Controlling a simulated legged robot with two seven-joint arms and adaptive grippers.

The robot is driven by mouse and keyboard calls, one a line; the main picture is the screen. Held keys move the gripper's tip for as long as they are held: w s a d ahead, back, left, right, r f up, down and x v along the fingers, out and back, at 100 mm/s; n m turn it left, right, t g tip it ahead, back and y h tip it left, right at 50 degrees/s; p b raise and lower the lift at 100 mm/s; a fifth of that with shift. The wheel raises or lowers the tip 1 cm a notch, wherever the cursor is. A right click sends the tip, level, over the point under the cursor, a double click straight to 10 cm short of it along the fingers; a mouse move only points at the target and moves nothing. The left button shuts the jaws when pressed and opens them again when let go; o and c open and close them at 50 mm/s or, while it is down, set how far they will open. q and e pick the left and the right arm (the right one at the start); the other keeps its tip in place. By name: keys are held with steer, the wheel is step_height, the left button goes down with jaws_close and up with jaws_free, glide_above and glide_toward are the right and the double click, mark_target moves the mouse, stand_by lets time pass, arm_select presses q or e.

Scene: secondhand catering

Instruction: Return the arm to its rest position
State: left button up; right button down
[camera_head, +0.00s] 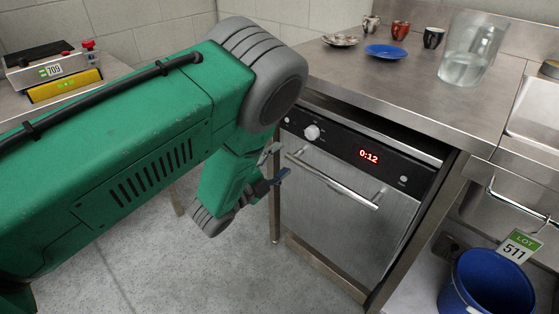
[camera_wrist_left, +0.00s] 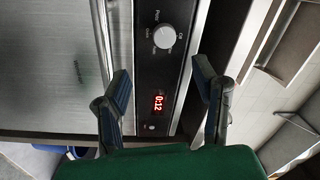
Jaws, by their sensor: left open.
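My left arm, green with grey joints, comes in from the left in the head view and reaches across to the front of an oven (camera_head: 345,210). My left gripper (camera_head: 278,164) is beside the left part of the oven front, largely hidden behind my own wrist. In the left wrist view my left gripper (camera_wrist_left: 163,84) is open and empty, with its two fingers apart. The oven's control panel (camera_wrist_left: 158,85) with a red 0:12 display and a knob shows between and beyond the fingers. My right gripper is in neither view.
The steel counter (camera_head: 420,95) above the oven holds a clear pitcher (camera_head: 470,50), a blue plate (camera_head: 385,51), cups and a small dish. The oven handle (camera_head: 330,180) sticks out. A blue bucket (camera_head: 487,285) stands at lower right.

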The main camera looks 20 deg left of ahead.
arm_select(q)
steer(key=s+a+f+n+g+y+p, duration=0.2)
steer(key=s+a+f+n+g+y, duration=0.1)
steer(key=s+f+n+g, duration=0.25)
steer(key=s+a+f+n+g+y+p, duration=0.1)
steer(key=s+a+f+n+g+y, duration=0.2)
steer(key=s+f, duration=0.4)
steer(key=s+d+n+g+p, duration=0.1)
steer(key=s+n+g, duration=0.7)
steer(key=s, duration=1.5)
steer(key=shift+s+f+n+p, duration=0.25)
steer(key=shift+f+n+p, duration=0.15)
steer(key=shift+p, duration=0.2)
